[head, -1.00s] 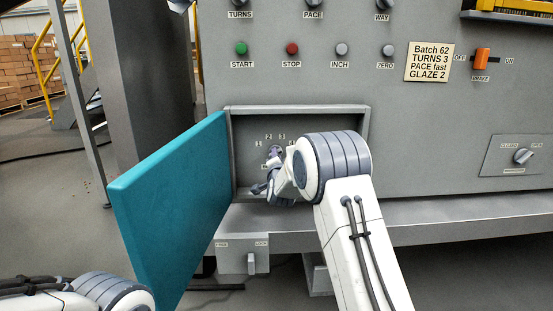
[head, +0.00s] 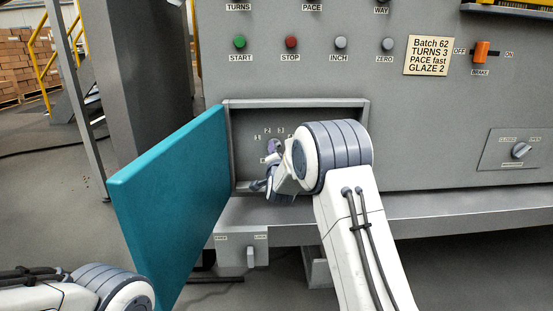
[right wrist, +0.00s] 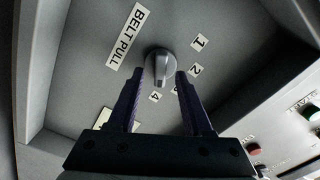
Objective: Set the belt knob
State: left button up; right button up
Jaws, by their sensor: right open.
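The belt knob (right wrist: 161,66) is a grey round knob with a raised ridge, on a recessed panel beside a BELT PULL label (right wrist: 126,36). Numbers 1 to 4 curve around it. Its ridge points roughly towards the 3 and 4 side; I cannot tell the exact number. My right gripper (right wrist: 160,74) is open, its two purple fingers on either side of the knob. I cannot tell whether they touch it. In the head view my right gripper (head: 266,168) is inside the recess and largely hides the knob. My left gripper is out of view.
A teal door (head: 170,205) stands open at the left of the recess (head: 365,115). A lock lever (head: 250,256) sits below it. START, STOP, INCH and ZERO buttons are above, with a batch card (head: 429,56) and the orange brake switch (head: 481,52) at right.

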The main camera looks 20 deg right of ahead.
jog(key=p+v, duration=0.2)
jog(key=v, duration=0.7)
jog(key=shift+s, duration=0.1)
